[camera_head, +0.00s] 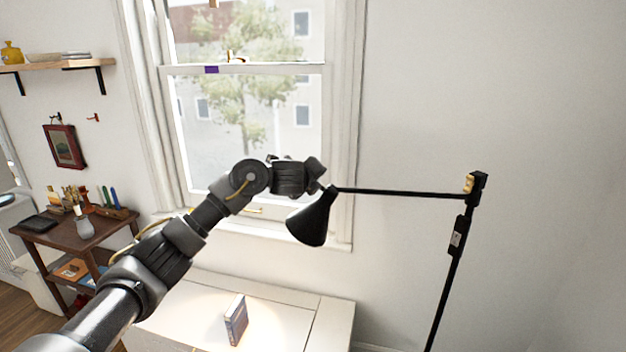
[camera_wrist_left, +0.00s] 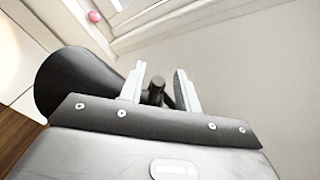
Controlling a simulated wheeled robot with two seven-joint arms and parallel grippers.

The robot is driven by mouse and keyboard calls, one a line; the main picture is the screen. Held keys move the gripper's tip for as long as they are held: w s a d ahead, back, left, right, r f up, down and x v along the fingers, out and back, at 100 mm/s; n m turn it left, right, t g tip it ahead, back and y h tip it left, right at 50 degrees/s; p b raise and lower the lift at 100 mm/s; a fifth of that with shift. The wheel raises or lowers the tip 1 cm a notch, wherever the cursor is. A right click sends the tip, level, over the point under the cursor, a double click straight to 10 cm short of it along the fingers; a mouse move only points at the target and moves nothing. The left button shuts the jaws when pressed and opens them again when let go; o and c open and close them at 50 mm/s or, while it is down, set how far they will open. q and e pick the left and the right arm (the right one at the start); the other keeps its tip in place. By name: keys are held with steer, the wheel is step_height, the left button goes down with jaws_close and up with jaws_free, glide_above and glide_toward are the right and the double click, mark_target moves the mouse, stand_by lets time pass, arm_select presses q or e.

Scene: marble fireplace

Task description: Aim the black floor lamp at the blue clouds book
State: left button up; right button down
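The black floor lamp stands at the right, with a thin pole (camera_head: 450,270), a level arm (camera_head: 400,192) and a cone shade (camera_head: 312,220) tilted down to the left. A small blue-grey book (camera_head: 236,322) stands upright on a white cabinet; its cover picture is too small to read. A bright patch of light lies around the book. My left gripper (camera_head: 322,184) is at the joint of shade and arm. In the left wrist view its two pale fingers (camera_wrist_left: 160,88) stand apart on either side of a small black lamp part (camera_wrist_left: 156,92), with visible gaps. The shade (camera_wrist_left: 75,85) is beside them.
The white cabinet top (camera_head: 285,322) is below the window (camera_head: 250,110). A brown side table (camera_head: 75,230) with jars and tools stands at the left. The wall right of the window is bare. My left arm crosses in front of the window and cabinet.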

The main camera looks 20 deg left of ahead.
arm_select(q)
steer(key=p+v, duration=0.3)
steer(key=v, duration=0.8)
steer(key=shift+w+f, duration=0.1)
steer(key=shift+f, duration=0.05)
steer(key=shift+d, duration=0.1)
